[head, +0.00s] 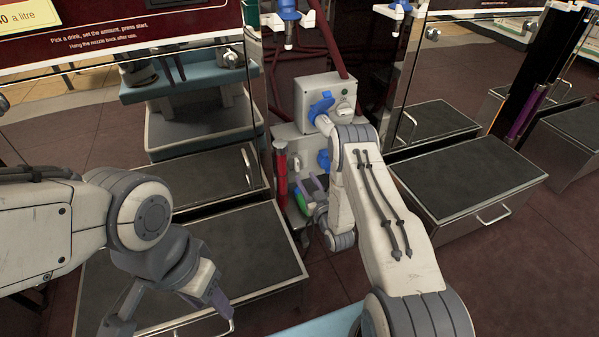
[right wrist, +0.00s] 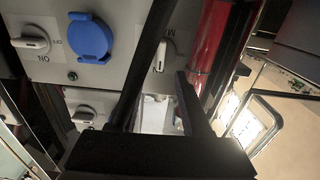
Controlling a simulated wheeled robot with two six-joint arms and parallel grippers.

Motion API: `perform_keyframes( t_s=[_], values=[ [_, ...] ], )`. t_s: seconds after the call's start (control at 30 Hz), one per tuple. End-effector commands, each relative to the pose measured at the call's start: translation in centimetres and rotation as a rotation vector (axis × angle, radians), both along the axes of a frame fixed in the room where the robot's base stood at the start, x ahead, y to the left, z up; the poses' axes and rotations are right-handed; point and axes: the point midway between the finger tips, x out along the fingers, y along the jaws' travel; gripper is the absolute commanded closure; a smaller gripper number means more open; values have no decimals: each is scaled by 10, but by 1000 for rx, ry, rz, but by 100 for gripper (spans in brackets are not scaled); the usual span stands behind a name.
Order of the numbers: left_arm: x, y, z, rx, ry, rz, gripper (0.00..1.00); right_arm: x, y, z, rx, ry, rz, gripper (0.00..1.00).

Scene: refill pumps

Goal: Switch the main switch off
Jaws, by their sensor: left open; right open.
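A white rotary knob (right wrist: 159,56) sits on a grey panel in the right wrist view, beside a label of which only an "M" shows; I cannot tell if it is the main switch. My right gripper (right wrist: 174,42) is open, its dark fingers reaching toward the panel on either side of this knob; contact is unclear. Another white knob (right wrist: 30,43), marked ON, and a blue round cover (right wrist: 90,38) are on the same panel. The head view shows the grey lower box (head: 300,142), partly hidden by my right arm. My left gripper (head: 170,310) is open and empty at lower left.
A grey upper box (head: 333,88) with a blue part (head: 321,106) is above. A red upright cylinder (head: 281,170) stands close left of the lower box. Dark-topped low platforms (head: 220,260) with metal handles flank the boxes. Red floor shows at right.

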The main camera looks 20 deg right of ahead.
Motion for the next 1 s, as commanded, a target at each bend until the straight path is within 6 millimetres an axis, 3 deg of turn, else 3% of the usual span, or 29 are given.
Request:
perform_keyframes(
  t_s=[0.03, 0.3, 0.73, 0.77, 0.87, 1.0],
  values=[
    [0, 0, -10, 0, 0, 0, 50, 12, 1, -3, -2, -6, 3, 52],
    [0, 0, -29, 0, 0, 0, 50, 53, 3, -2, 0, -2, 2, 52],
    [0, 0, -31, 0, 0, 0, 50, 65, 3, 0, 1, 2, 0, 52],
    [0, 0, -31, 0, 0, 0, 50, 65, 3, 0, 1, 2, 0, 60],
    [0, 0, -31, 0, 0, 0, 50, 65, 3, 0, 1, 2, 0, 98],
    [0, 0, -31, 0, 0, 0, 50, 65, 3, 0, 1, 2, 0, 100]
  ],
)
